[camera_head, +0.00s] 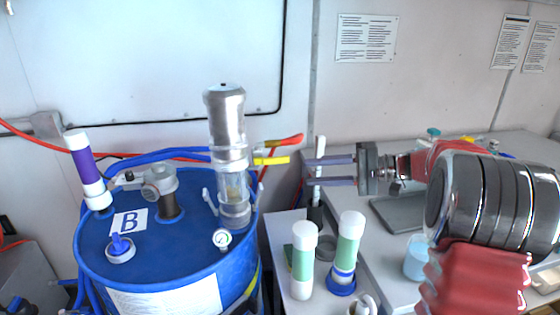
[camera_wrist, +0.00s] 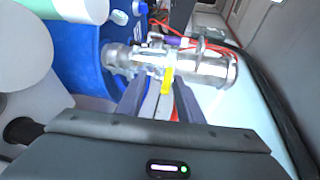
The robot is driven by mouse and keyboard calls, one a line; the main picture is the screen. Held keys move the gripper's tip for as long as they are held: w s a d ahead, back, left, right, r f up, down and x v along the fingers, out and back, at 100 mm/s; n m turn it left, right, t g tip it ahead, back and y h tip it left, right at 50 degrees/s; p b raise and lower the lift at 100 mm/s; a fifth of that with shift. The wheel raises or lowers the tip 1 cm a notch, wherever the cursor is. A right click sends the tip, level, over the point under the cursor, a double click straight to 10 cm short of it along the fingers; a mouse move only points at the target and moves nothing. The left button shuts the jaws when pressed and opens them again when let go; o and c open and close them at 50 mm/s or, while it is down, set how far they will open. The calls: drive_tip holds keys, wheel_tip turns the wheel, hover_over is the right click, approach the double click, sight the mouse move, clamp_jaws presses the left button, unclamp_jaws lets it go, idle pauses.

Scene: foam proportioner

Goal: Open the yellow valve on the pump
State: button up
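The pump (camera_head: 228,150) is a metal cylinder with a clear lower section, standing upright on a blue drum (camera_head: 150,285). Its yellow valve (camera_head: 271,160) is a short handle sticking out to the right of the pump. In the wrist view the pump (camera_wrist: 205,68) lies sideways and the yellow valve (camera_wrist: 167,80) shows ahead, between the lines of the two fingers. My gripper (camera_head: 308,172) is open and empty, pointing left at the valve, with a gap between fingertips and handle in the head view. The gripper (camera_wrist: 160,95) also looks open in the wrist view.
A red handle and hose (camera_head: 284,141) sit just above and behind the yellow valve. A white stick (camera_head: 320,145) rises by my fingers. White-and-green bottles (camera_head: 303,262) stand below on a grey surface.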

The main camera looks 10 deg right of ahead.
drive_tip(key=t+y, duration=0.1)
approach(288, 161)
drive_tip(key=d, duration=0.2)
drive_tip(key=shift+s+a+f, duration=0.15)
drive_tip(key=shift+s+a, duration=0.05)
drive_tip(key=shift+s, duration=0.15)
drive_tip(key=x, duration=1.3)
drive_tip(key=shift+w+a+r, duration=0.2)
drive_tip(key=shift+a, duration=0.15)
drive_tip(key=shift+c, duration=0.4)
clamp_jaws()
